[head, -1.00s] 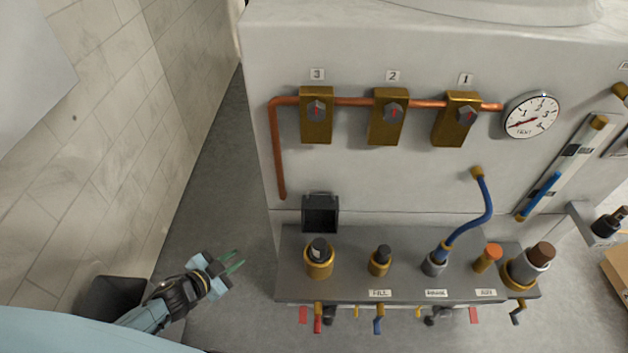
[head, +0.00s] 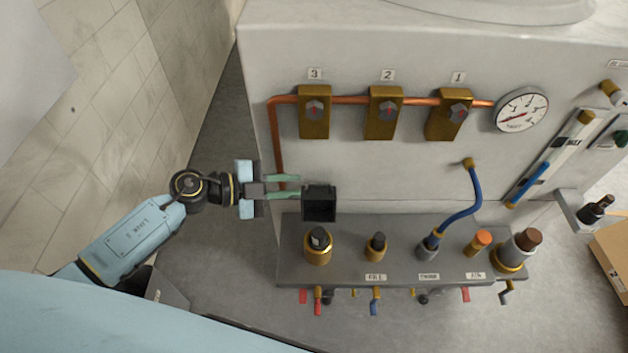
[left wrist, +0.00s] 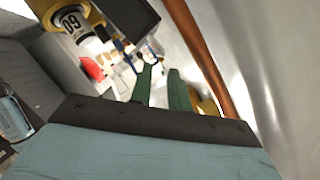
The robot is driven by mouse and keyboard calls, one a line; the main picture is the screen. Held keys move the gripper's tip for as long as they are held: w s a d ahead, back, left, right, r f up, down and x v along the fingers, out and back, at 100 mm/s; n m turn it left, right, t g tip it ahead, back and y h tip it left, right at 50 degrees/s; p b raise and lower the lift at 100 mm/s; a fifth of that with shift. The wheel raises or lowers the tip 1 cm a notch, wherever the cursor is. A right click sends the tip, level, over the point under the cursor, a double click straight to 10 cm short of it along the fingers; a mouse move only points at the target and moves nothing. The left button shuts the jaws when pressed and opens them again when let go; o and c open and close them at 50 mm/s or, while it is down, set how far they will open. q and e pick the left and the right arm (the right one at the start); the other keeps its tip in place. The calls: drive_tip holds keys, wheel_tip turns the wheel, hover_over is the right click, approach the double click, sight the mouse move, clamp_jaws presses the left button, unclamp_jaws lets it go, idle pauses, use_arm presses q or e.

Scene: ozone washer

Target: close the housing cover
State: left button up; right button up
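The small black housing (head: 319,209) is fixed to the machine's front at the lower left, above the grey ledge. Its dark inside shows, so it looks open. A dark flap, which looks like the cover (head: 319,190), stands along its top edge. My left gripper (head: 295,187) is just left of the housing, its green fingers apart with nothing seen between them. The fingertips are close to the cover's left edge; I cannot tell if they touch. In the left wrist view the fingers (left wrist: 160,82) also show apart, with a dark box, probably the housing (left wrist: 130,16), beyond them. My right gripper is not in view.
A copper pipe (head: 275,145) runs down close behind the gripper. Brass and black fittings (head: 317,252) stand on the ledge (head: 345,276) below the housing. Brass valve blocks (head: 314,118) and a gauge (head: 521,109) sit above.

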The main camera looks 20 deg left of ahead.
sight(319, 183)
use_arm(q)
drive_tip(key=x, duration=0.6)
drive_tip(key=shift+c, duration=0.4)
clamp_jaws()
